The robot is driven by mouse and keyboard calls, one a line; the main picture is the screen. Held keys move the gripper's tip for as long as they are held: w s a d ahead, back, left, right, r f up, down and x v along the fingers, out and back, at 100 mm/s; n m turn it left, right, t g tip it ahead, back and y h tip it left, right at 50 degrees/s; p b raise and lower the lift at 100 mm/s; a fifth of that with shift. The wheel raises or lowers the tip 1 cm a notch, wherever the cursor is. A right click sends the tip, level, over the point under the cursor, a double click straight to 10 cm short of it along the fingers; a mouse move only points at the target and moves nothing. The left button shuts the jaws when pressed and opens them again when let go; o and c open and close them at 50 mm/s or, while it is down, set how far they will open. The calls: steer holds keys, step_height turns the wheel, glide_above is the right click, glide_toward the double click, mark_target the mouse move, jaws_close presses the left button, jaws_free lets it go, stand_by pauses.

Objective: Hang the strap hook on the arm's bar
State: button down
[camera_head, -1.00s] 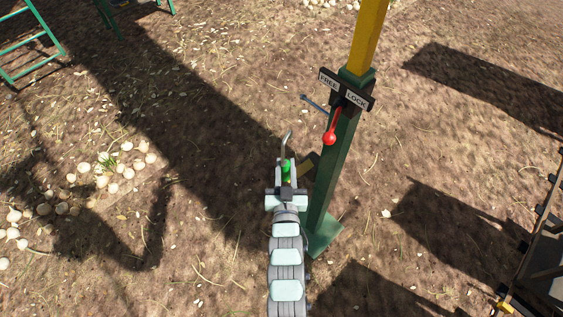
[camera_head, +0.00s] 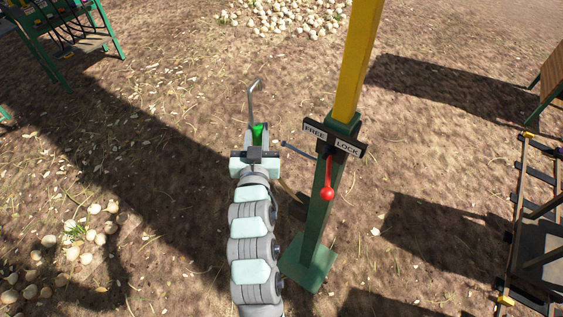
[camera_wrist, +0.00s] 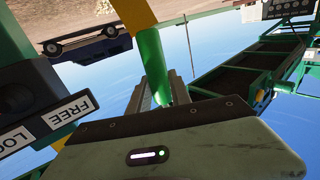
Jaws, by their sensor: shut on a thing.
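My gripper (camera_head: 258,136) is shut on the green grip of the strap hook (camera_head: 258,130). The hook's grey metal rod (camera_head: 251,103) points up the picture, with its bent end at the top. In the wrist view the green grip (camera_wrist: 151,60) stands between my gripper's fingers (camera_wrist: 160,92). A green and yellow post (camera_head: 343,130) stands to the right of my gripper, with a gap in the picture. A thin blue-grey rod (camera_head: 299,151) sticks out left from the post; I cannot tell whether it is the arm's bar. No strap is clearly visible.
The post carries a FREE/LOCK plate (camera_head: 333,137) and a red-knobbed lever (camera_head: 327,192); its green foot (camera_head: 309,263) is on the ground. Pale onions lie at lower left (camera_head: 73,253) and top (camera_head: 285,14). A frame structure (camera_head: 530,225) stands at right. Ground left of my gripper is open.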

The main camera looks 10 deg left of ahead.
steer(key=w+a+r+p, duration=0.1)
steer(key=w+a+r, duration=0.1)
steer(key=a+r, duration=0.55)
steer(key=w+a+r, duration=0.2)
steer(key=a+r, duration=0.2)
steer(key=r, duration=0.6)
steer(key=w+a+r+p, duration=0.1)
steer(key=w+a+r, duration=0.1)
steer(key=a+r, duration=0.55)
step_height(320, 180, up, 12)
steer(key=s+d+r+m+h, duration=0.1)
steer(key=s+m+h, duration=0.1)
steer(key=shift+w+d+p, duration=1.6)
steer(key=shift+w+d, duration=0.05)
steer(key=shift+w, duration=2.1)
steer(key=shift+w+d+p, duration=1.6)
steer(key=shift+w+d, duration=0.05)
steer(key=shift+w, duration=2.05)
steer(key=shift+f+b, duration=1.9)
steer(key=shift+f, duration=0.35)
steer(key=c, duration=1.1)
jaws_free()
